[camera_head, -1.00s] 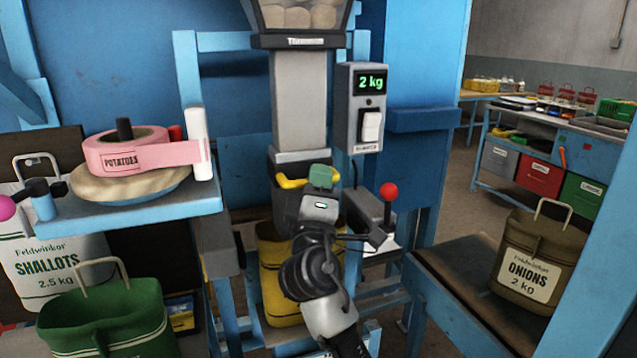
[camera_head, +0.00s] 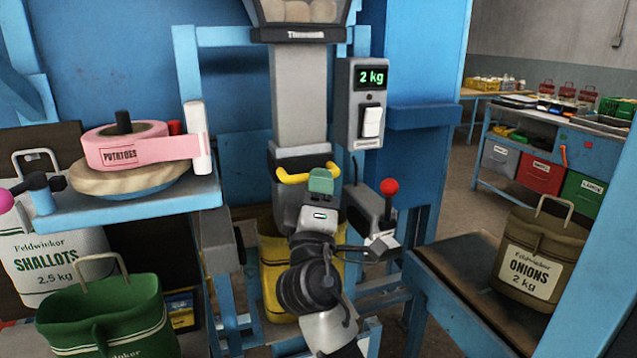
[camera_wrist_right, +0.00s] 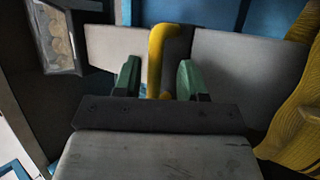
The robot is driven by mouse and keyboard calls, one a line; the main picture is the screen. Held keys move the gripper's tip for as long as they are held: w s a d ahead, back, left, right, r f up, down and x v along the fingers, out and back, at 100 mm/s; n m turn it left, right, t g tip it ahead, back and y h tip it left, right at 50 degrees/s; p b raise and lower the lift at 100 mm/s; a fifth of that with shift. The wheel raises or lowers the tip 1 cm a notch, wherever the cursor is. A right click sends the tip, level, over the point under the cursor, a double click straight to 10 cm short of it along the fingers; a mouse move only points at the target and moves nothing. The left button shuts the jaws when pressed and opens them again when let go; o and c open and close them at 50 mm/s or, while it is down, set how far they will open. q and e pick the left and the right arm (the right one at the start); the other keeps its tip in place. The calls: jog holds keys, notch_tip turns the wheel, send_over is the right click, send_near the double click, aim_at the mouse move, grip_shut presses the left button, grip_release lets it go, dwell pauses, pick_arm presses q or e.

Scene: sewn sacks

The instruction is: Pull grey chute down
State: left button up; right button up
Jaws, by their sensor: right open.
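The grey chute (camera_head: 299,100) hangs straight down from the hopper, and its darker lower sleeve (camera_head: 290,155) carries a yellow bar handle (camera_head: 308,176). My right gripper (camera_head: 320,181) with green fingertips is just in front of the handle. In the right wrist view, the yellow handle (camera_wrist_right: 155,60) shows between the two parted green fingers (camera_wrist_right: 158,80), with gaps on both sides. The grey chute (camera_wrist_right: 240,70) lies behind it. A yellow sack (camera_head: 272,265) stands below the chute, partly hidden by my right arm. My left gripper is out of view.
A scale box (camera_head: 370,105) reading 2 kg and a red-knobbed lever (camera_head: 389,187) stand right of the chute. A blue shelf (camera_head: 130,215) with pink tape (camera_head: 125,146) is at left. A brown onion sack (camera_head: 538,255) sits on a bench at right.

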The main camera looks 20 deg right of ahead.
jog(key=b+v, duration=0.2)
jog(key=v, duration=0.6)
jog(key=shift+s+f, duration=0.2)
jog(key=shift+a, duration=0.15)
